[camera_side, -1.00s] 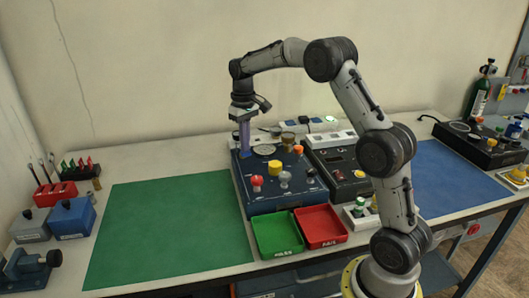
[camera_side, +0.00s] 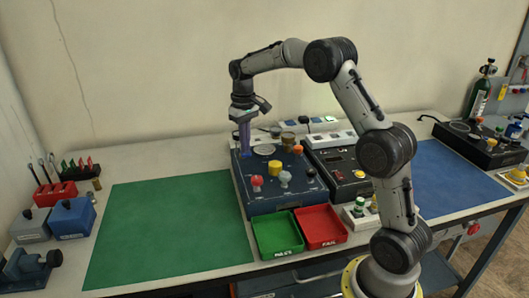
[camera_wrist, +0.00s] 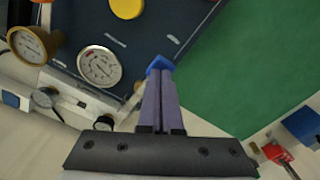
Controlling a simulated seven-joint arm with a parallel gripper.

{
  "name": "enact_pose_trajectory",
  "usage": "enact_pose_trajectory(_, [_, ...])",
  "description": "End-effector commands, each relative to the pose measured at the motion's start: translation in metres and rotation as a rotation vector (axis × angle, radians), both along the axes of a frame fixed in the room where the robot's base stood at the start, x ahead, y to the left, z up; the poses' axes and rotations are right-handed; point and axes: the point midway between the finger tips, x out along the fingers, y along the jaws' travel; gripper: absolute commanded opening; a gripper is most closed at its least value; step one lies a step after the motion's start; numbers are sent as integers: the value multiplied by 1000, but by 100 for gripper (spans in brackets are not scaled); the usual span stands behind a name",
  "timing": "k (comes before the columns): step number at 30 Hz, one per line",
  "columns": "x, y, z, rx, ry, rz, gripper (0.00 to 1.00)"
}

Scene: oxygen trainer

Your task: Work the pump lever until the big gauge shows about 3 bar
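My gripper (camera_side: 246,153) points straight down at the back left corner of the dark blue trainer box (camera_side: 262,205). Its purple fingers are close together in the wrist view (camera_wrist: 161,75). The blue end of the pump lever (camera_wrist: 159,64) is right at the fingertips and appears to touch them; the fingers hide part of it. A pale rod (camera_wrist: 130,106) shows left of the fingers. The large white-faced gauge (camera_wrist: 99,66) is left of the fingers, and its face also shows in the side view (camera_side: 264,150). Its needle is too small to read with certainty.
A brass gauge (camera_wrist: 28,45) stands beside the white one. Yellow (camera_side: 275,168), red (camera_side: 257,182) and grey knobs sit on the box. Green (camera_side: 278,234) and red (camera_side: 321,227) trays stand in front. The green mat (camera_side: 165,228) at left is clear.

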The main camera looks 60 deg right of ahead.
Motion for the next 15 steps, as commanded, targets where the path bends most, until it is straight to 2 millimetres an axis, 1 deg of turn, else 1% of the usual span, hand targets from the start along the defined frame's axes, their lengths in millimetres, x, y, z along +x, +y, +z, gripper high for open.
enact_pose_trajectory(3, [0, 0, -8, 1, 2, 0, 0])
enact_pose_trajectory(15, [0, 0, -26, 0, 2, 0, 0])
